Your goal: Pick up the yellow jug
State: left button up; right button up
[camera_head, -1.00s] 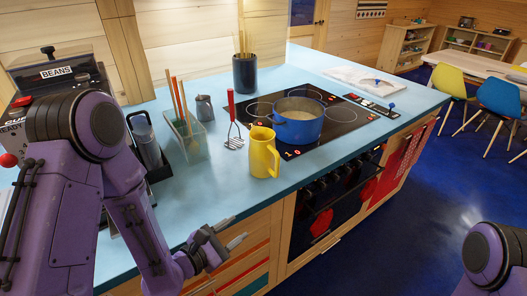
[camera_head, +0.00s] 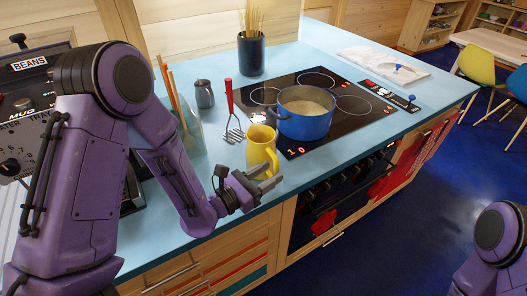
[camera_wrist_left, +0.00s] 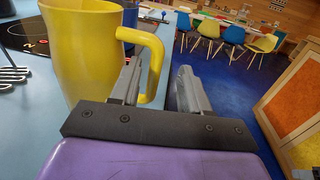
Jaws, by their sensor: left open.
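The yellow jug (camera_head: 261,148) stands upright on the blue counter, near its front edge and beside the black cooktop. In the head view my left gripper (camera_head: 272,179) is in front of the jug and partly covers its lower part. In the left wrist view the jug (camera_wrist_left: 90,50) fills the upper left, with its handle (camera_wrist_left: 155,60) pointing right. My left gripper (camera_wrist_left: 160,88) is open there, with the handle close to the left finger and reaching toward the gap between the fingers. I cannot tell whether they touch. My right gripper is not in view; only part of my right arm shows.
A blue pot (camera_head: 305,118) sits on the cooktop (camera_head: 345,112) just right of the jug. A dark holder (camera_head: 251,55) is farther back. Open floor lies beyond the counter's front edge.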

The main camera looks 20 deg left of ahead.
pick_arm(q)
jog(key=p+x, duration=0.1)
jog(key=x, duration=0.1)
jog(key=p+x, duration=0.1)
jog(key=x, duration=0.2)
jog(key=shift+w+a+f, duration=0.1)
jog(key=shift+w+a, duration=0.15)
jog(key=shift+a, duration=0.1)
jog(key=shift+w+d, duration=0.25)
jog(key=shift+w, duration=0.05)
jog(key=shift+s+d, duration=0.1)
jog(key=shift+s, duration=0.05)
grip_shut()
dwell(0.5)
